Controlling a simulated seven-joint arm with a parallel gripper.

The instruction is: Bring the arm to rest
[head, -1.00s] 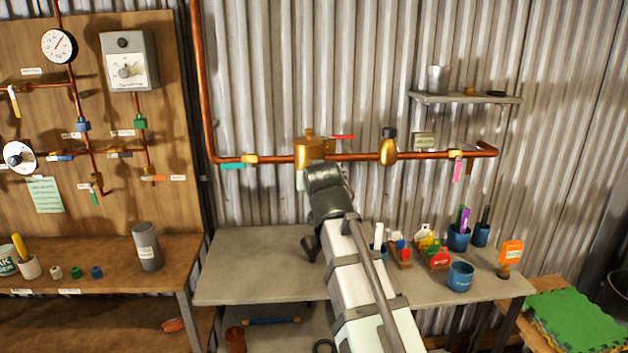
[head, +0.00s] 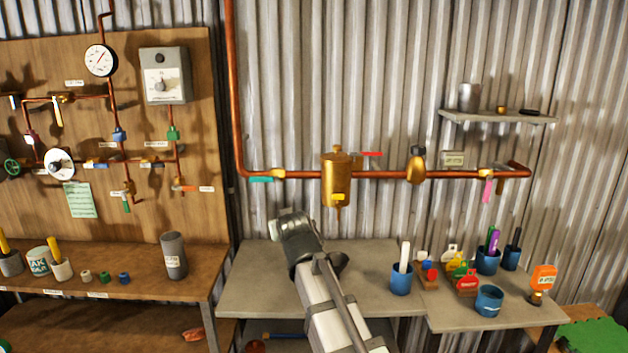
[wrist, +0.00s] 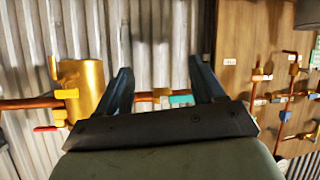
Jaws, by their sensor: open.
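In the head view my arm reaches up from the bottom edge over the grey bench (head: 245,285). Its dark end is in front of the corrugated wall, below and left of the brass vessel (head: 337,178) on the copper pipe. My gripper's fingers cannot be made out there. In the wrist view my gripper (wrist: 158,85) shows two dark fingers spread apart with nothing between them. Behind the gap are the wall and the copper pipe with a teal lever (wrist: 181,99). The brass vessel also shows left of the fingers in the wrist view (wrist: 82,95).
A copper pipe (head: 390,174) with coloured levers runs along the wall. Blue cups (head: 489,301) and coloured tags (head: 462,275) stand on the bench right of my arm. A wooden board (head: 35,70) with a gauge (head: 100,60) is at left. The bench left of my arm is clear.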

